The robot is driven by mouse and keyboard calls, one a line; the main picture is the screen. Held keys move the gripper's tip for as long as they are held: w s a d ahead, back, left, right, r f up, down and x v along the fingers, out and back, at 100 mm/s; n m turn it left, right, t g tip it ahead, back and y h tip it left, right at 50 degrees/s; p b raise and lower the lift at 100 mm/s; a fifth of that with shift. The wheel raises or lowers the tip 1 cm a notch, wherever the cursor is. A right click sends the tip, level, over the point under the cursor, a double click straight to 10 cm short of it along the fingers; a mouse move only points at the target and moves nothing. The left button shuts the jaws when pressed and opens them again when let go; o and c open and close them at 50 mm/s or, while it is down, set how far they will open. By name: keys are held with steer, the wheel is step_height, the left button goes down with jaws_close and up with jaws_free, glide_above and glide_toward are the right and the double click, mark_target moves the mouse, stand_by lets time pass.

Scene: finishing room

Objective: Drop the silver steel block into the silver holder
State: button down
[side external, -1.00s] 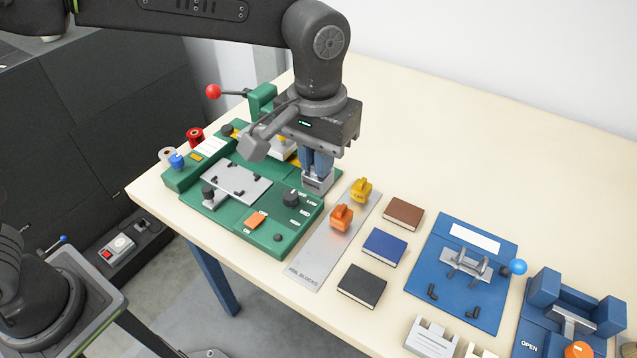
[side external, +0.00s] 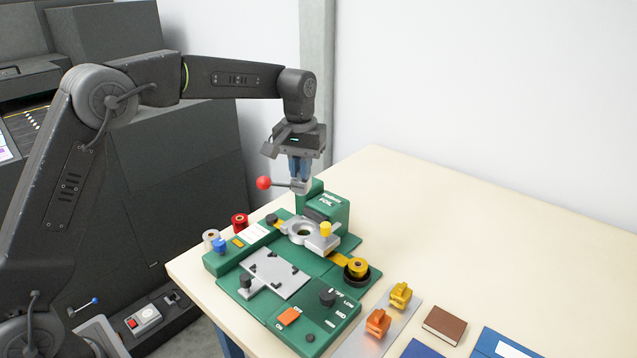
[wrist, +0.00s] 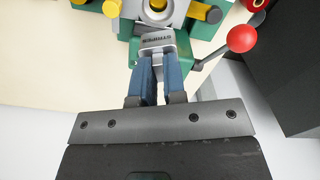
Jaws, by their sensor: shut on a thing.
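My gripper (side external: 299,176) is shut on the silver steel block (side external: 302,187), with its blue fingers around it. In the wrist view the block (wrist: 157,42) sticks out past the fingertips (wrist: 160,65) and shows dark lettering. The silver holder (side external: 300,229) is a metal piece with a round opening, mounted on the green foil machine (side external: 333,207). The block is in the air above the holder and apart from it in the side view. In the wrist view the holder (wrist: 154,16) shows at the top edge, beyond the block.
A lever with a red ball (side external: 264,183) is close beside the block. A yellow foil roll (side external: 357,267) sits at the machine's right. Yellow (side external: 400,295) and orange (side external: 377,322) blocks stand on a grey plate.

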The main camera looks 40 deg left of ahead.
step_height(320, 180, down, 11)
steer(key=shift+d+r, duration=0.15)
stand_by(0.6)
steer(key=shift+f, duration=0.65)
stand_by(1.2)
steer(key=c, duration=1.5)
jaws_free()
steer(key=shift+o, duration=0.2)
steer(key=shift+r, duration=0.1)
steer(key=shift+r, duration=5.4)
